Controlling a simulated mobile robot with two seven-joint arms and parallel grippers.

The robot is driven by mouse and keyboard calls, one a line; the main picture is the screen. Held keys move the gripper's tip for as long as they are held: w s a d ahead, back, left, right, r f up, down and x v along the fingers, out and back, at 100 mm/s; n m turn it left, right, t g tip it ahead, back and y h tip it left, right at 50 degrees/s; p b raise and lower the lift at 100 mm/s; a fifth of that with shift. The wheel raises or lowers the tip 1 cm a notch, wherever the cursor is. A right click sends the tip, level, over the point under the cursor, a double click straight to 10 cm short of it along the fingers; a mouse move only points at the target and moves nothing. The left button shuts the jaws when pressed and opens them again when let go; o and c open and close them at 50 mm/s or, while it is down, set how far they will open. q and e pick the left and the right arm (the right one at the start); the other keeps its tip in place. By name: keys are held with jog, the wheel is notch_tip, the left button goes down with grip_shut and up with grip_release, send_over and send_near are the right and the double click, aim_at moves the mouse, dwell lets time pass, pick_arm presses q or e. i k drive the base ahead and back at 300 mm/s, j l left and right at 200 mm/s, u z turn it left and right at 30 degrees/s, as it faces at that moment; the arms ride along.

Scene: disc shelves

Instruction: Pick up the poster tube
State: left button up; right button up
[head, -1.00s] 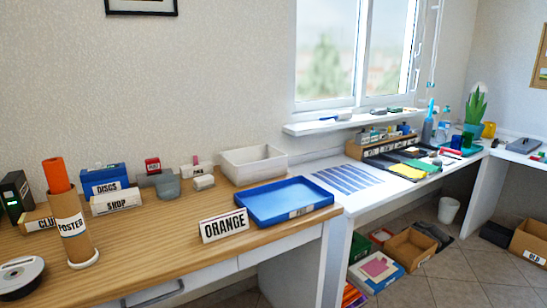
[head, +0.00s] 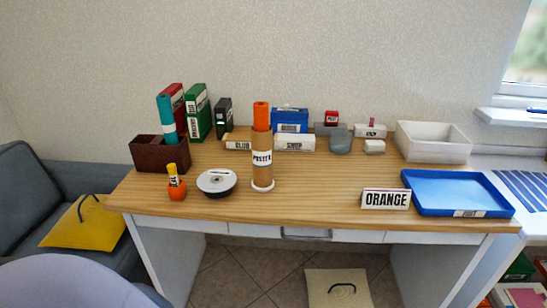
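The poster tube (head: 262,168) stands upright on the wooden desk (head: 315,190), left of the desk's middle. It is a brown cardboard cylinder with a white "POSTER" label and a round white base. An orange roll (head: 261,116) sticks up out of its top. Neither of my grippers is in the head view, so I cannot see whether they are open or shut.
A black and white disc spool (head: 217,182) stands just left of the tube. Behind it are a "CLUB" block (head: 239,145) and a "SHOP" block (head: 294,143). An "ORANGE" sign (head: 386,199) and a blue tray (head: 458,189) are to the right. Bare desk lies between tube and sign.

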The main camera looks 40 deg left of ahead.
aim_at(262, 180)
jog(key=i+l, duration=0.15)
jog(key=i, duration=0.15)
jog(key=i+l+u, duration=0.5)
jog(key=i+j, duration=0.05)
jog(key=i, duration=0.05)
